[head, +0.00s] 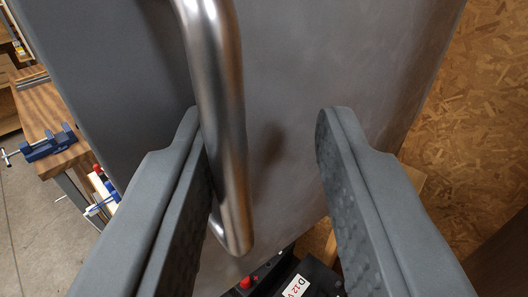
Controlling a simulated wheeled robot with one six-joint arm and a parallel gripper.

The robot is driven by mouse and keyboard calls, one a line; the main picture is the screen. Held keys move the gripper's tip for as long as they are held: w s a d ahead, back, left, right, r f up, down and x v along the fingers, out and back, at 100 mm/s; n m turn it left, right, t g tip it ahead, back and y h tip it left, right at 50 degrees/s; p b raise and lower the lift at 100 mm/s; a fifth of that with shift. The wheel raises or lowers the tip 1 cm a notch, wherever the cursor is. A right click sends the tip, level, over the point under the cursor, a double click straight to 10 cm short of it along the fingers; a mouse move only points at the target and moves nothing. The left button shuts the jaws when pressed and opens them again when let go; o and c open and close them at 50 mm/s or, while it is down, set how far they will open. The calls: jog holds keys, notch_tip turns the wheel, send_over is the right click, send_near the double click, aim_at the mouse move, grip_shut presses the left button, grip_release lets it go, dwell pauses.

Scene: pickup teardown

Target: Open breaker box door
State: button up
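The grey metal breaker box door (290,60) fills the upper middle of the head view. A shiny metal bar handle (218,90) runs down its face from the top edge. My gripper (258,115) is open, with its two fingers spread wide. The lower part of the handle lies between the fingers, close beside the left finger; I cannot tell whether they touch. The right finger is well apart from the handle. The rest of the box and the handle's upper end are out of view.
A wooden workbench (48,108) with a blue vise (48,143) stands at the left. An OSB wall (480,110) is at the right. A black battery-like box (300,280) with a red part sits below the door. Bare floor shows at the lower left.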

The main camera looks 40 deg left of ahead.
jog(key=shift+s+a+r, duration=0.1)
jog(key=shift+s+r, duration=0.15)
jog(key=shift+r, duration=0.05)
jog(key=shift+s, duration=0.1)
jog(key=shift+s+d+r, duration=0.1)
jog(key=shift+s+d, duration=0.15)
jog(key=shift+s, duration=0.1)
jog(key=v, duration=1.6)
jog(key=shift+d+f, duration=0.15)
jog(key=shift+f, duration=0.15)
